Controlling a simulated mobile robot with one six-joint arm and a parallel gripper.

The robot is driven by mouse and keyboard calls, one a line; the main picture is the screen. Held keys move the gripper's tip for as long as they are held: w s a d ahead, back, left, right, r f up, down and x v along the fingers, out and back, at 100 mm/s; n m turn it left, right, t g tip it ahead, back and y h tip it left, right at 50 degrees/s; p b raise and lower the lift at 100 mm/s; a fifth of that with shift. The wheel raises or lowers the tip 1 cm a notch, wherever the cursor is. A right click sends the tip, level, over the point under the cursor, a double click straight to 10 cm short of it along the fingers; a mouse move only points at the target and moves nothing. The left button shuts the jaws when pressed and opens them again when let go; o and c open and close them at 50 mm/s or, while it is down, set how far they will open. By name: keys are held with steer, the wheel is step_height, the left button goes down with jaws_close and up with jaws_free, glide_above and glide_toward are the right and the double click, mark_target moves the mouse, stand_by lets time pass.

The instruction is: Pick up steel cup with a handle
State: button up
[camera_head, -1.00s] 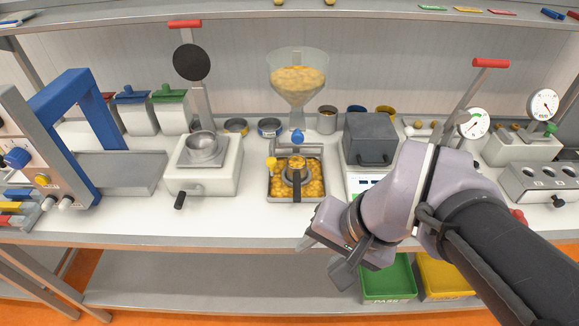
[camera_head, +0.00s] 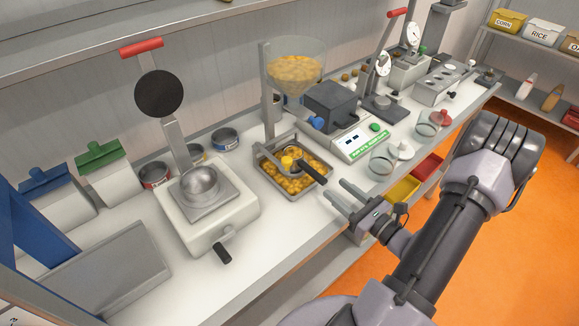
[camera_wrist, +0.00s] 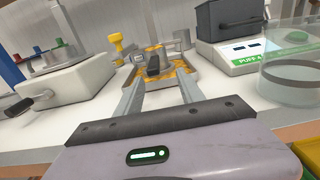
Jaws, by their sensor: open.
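The steel cup with a handle (camera_head: 312,172) sits in a shallow metal tray (camera_head: 297,198) of yellow kernels below a glass hopper, some kernels inside it. Its dark handle points out over the tray's front edge toward my gripper. My gripper (camera_head: 340,193) is open and empty, in front of the tray and apart from the handle. In the wrist view the handle (camera_wrist: 152,65) shows end-on between and beyond my two fingers (camera_wrist: 158,82). The cup's bowl is mostly hidden behind the handle there.
A white press with a steel bowl (camera_head: 199,185) stands left of the tray. A grey box on a white scale (camera_head: 360,143) and a clear glass (camera_head: 383,160) stand to the right. The hopper (camera_head: 296,68) hangs above. The bench front edge lies under my gripper.

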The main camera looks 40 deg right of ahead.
mark_target(325, 180)
steer(key=w, duration=0.5)
steer(key=shift+w+a+b, duration=0.3)
steer(key=shift+a+b, duration=0.05)
steer(key=shift+b, duration=0.05)
steer(key=w, duration=0.1)
steer(key=w+a+b, duration=0.1)
steer(key=w, duration=0.1)
steer(key=w+r, duration=0.1)
steer(key=w, duration=0.1)
steer(key=shift+w+a, duration=0.15)
jaws_close()
stand_by(0.5)
